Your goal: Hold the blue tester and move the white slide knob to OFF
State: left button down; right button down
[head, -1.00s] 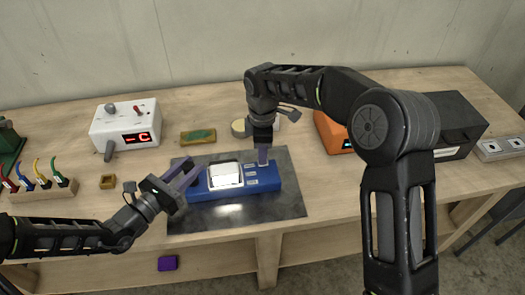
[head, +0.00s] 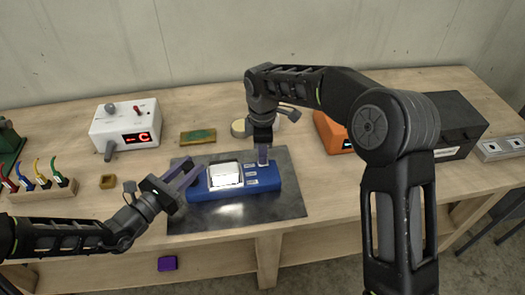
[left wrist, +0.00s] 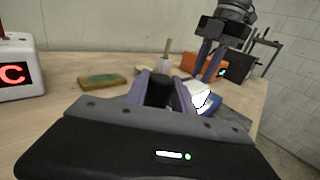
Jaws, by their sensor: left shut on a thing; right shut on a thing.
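The blue tester (head: 235,205) lies on a dark mat (head: 285,215), with a lit white screen and small labelled marks to its right. It also shows in the left wrist view (left wrist: 212,105). My left gripper (head: 192,176) is shut on the tester's left end. My right gripper (head: 263,160) points down at the tester's upper right part, its fingers shut on the white slide knob. The knob is mostly hidden by the fingers, so its exact position along the slot cannot be told. My right gripper also shows in the left wrist view (left wrist: 207,65).
An orange device (head: 330,132) and a dark box (head: 460,120) stand to the right. The mat's front part is bare.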

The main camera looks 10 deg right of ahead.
jog(key=shift+s, duration=0.1)
jog(key=s, duration=0.6)
jog(key=shift+s, duration=0.15)
jog(key=c, duration=1.2)
grip_release()
jog(key=shift+r, duration=0.1)
notch_tip(320, 180, up, 12)
jog(key=shift+s, duration=0.2)
pick_arm(q)
jog(key=c, duration=1)
grip_release()
